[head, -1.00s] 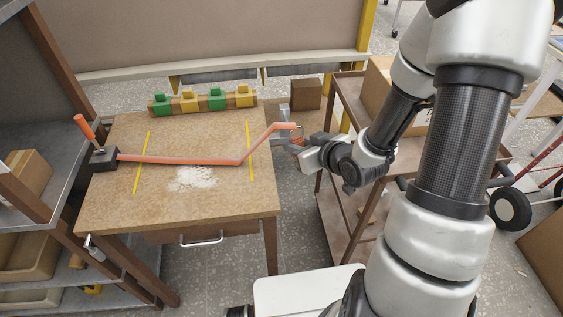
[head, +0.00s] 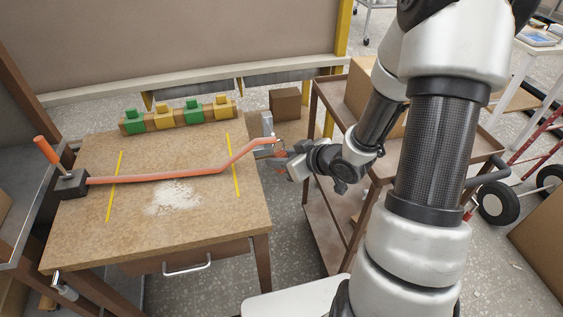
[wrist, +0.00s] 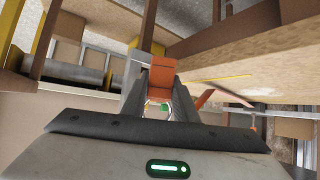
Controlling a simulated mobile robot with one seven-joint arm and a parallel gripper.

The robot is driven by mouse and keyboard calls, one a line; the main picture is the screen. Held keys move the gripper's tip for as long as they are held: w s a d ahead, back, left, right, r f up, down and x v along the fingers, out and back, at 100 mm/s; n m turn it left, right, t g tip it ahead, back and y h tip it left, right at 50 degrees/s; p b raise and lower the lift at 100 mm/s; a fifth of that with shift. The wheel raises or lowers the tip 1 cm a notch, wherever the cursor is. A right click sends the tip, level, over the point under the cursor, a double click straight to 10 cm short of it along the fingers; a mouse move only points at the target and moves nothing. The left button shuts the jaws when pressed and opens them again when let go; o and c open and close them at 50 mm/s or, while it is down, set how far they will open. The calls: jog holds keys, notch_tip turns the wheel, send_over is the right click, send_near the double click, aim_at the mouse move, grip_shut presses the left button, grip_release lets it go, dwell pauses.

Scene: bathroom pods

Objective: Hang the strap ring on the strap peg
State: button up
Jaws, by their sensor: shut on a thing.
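The orange strap (head: 165,176) runs from a dark block (head: 71,184) at the table's left edge across the tabletop. It rises past the right edge to my gripper (head: 282,156). My gripper is shut on the strap's end, just off the table's right back corner. In the wrist view, an orange piece (wrist: 160,74) shows between the fingers (wrist: 160,100). A grey upright bracket (head: 265,124) stands at that corner, close behind the strap end. It may carry the peg, but no peg is clear. I cannot tell whether strap and bracket touch.
Yellow and green blocks (head: 178,116) line the table's back edge. Two yellow lines and a white powder patch (head: 172,198) mark the tabletop (head: 110,240). A brown cart (head: 335,215) stands right of my gripper. An orange handle (head: 46,150) rises from the dark block.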

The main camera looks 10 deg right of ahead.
jog(key=w+f, duration=0.1)
jog(key=w, duration=0.6)
jog(key=shift+w+f, duration=0.15)
jog(key=shift+w, duration=0.05)
dwell(0.5)
dwell(0.6)
jog(key=o, duration=1.1)
jog(key=shift+o, duration=0.2)
